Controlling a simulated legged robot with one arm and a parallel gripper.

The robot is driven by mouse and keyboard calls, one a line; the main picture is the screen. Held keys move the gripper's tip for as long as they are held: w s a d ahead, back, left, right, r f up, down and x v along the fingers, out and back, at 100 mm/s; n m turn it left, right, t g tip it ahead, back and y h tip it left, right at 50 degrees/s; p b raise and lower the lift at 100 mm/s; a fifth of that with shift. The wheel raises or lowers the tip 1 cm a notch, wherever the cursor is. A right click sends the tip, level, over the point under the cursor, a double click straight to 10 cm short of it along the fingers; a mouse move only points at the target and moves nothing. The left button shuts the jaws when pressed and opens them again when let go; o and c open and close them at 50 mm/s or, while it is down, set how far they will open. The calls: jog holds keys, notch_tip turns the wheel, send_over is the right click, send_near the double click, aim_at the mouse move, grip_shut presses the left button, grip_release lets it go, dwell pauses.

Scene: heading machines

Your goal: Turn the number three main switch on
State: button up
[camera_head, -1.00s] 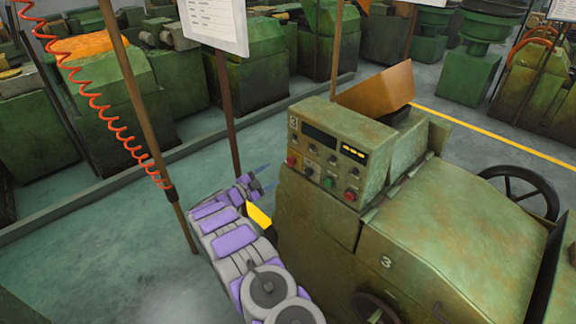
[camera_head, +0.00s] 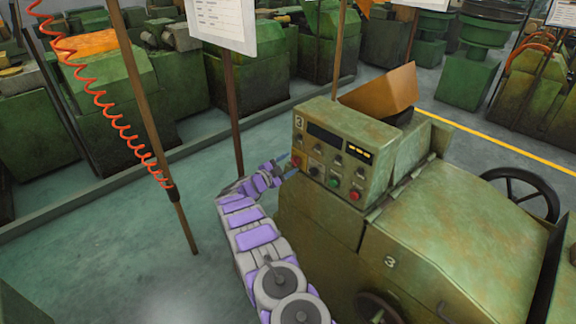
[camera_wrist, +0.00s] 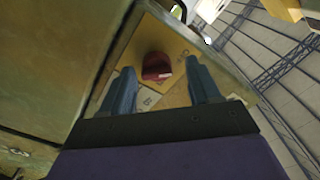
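In the wrist view a red knob (camera_wrist: 156,66) sits on a yellow plate (camera_wrist: 178,48) with small, unreadable markings. My gripper (camera_wrist: 160,70) is open, its two blue-grey fingers pointing at the plate, one on each side of the knob. I cannot tell whether they touch it. In the head view machine number three (camera_head: 400,225) bears a "3" on its control box (camera_head: 345,150). My gripper (camera_head: 284,166) is at the left side of this box.
The control box front has red, black and green controls. A brown pole (camera_head: 150,120) with a red coiled hose (camera_head: 115,120) stands left of my arm. A sign post (camera_head: 232,110) rises behind the gripper. Green machines line the back.

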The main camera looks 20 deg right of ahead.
jog(key=shift+c, duration=0.7)
jog(key=shift+d+f, duration=0.15)
jog(key=shift+d, duration=0.75)
jog(key=c, duration=0.5)
jog(key=shift+a, duration=0.1)
jog(key=c, duration=0.3)
jog(key=shift+a+f, duration=0.1)
